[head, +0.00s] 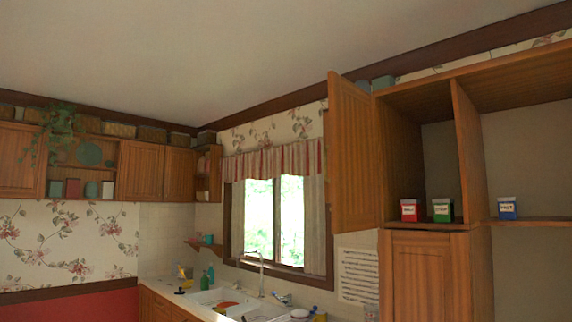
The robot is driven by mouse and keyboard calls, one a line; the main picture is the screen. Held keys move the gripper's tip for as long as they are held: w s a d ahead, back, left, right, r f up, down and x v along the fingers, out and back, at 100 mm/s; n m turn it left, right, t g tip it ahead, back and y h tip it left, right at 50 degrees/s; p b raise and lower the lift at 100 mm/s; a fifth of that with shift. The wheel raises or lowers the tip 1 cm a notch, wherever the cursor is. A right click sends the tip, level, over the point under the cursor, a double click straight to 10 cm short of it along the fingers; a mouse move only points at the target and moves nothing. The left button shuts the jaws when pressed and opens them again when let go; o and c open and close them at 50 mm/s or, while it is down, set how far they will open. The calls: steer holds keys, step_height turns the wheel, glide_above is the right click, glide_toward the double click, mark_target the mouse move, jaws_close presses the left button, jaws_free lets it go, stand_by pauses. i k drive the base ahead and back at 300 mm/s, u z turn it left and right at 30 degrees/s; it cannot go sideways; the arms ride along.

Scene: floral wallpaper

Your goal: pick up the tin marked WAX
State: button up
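Three small tins with white labels stand upright in the open wooden cupboard on the right. A red tin (409,212) and a green tin (443,211) stand side by side in the left compartment. A blue tin (507,210) stands on the shelf to the right of the upright divider. The lettering on the labels is too small to read surely, so I cannot tell which is marked WAX. My gripper is not in view.
The cupboard's door (353,155) stands open at its left side. The divider (469,150) separates the compartments. The shelf right of the blue tin is clear. A sink (222,298) with dishes and a faucet lies below the window.

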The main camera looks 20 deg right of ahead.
mark_target(410, 209)
steer(key=u, duration=0.9)
steer(key=i, duration=2.85)
steer(key=z, duration=3.55)
steer(key=k, duration=0.5)
steer(key=z, duration=0.4)
steer(key=i, duration=0.4)
steer(key=z, duration=0.2)
